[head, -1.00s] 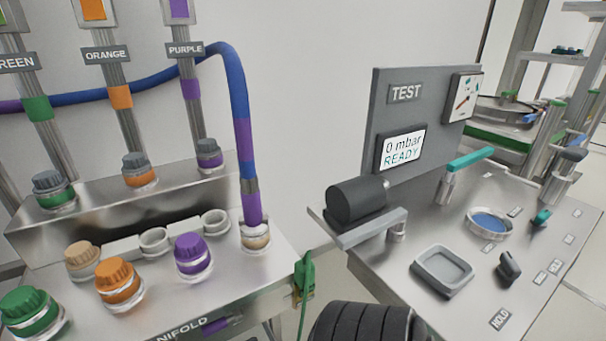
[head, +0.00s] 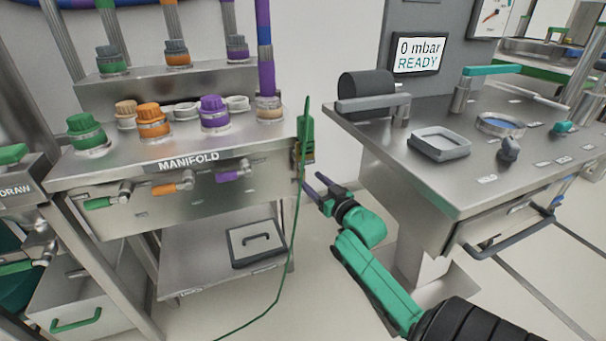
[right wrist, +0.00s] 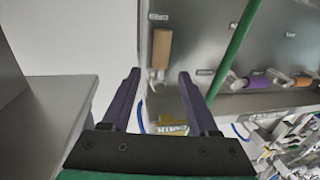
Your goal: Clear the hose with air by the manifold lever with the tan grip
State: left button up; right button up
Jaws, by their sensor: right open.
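The lever with the tan grip (right wrist: 161,48) shows in the right wrist view, on the steel manifold panel (right wrist: 205,50), just beyond my fingertips. Its grip runs up and down in that picture. I cannot clearly make it out in the head view. My right gripper (head: 314,182) is open and empty, just right of the manifold's front right corner; it also shows in the right wrist view (right wrist: 160,76), its fingers apart with the lever's pivot seen between them. The blue and purple hose (head: 265,55) comes down to a port at the right of the manifold top (head: 215,140). My left gripper is out of view.
Purple (head: 232,175), orange (head: 172,188) and green (head: 103,202) levers line the manifold's front. A green cable (head: 292,225) hangs by its right corner, crossing the wrist view near the tan lever. A test bench (head: 440,180) stands right. Floor between them is open.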

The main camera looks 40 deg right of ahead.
aim_at(304, 174)
jog(key=w, duration=0.5)
jog(key=shift+w+d+f+b, duration=0.1)
jog(key=shift+w+d+b, duration=0.2)
jog(key=shift+d+b, duration=0.1)
jog(key=shift+w, duration=0.4)
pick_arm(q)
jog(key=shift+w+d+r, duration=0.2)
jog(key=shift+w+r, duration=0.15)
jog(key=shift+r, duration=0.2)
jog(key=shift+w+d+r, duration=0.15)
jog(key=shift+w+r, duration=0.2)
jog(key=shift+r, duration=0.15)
pick_arm(e)
grip_shut()
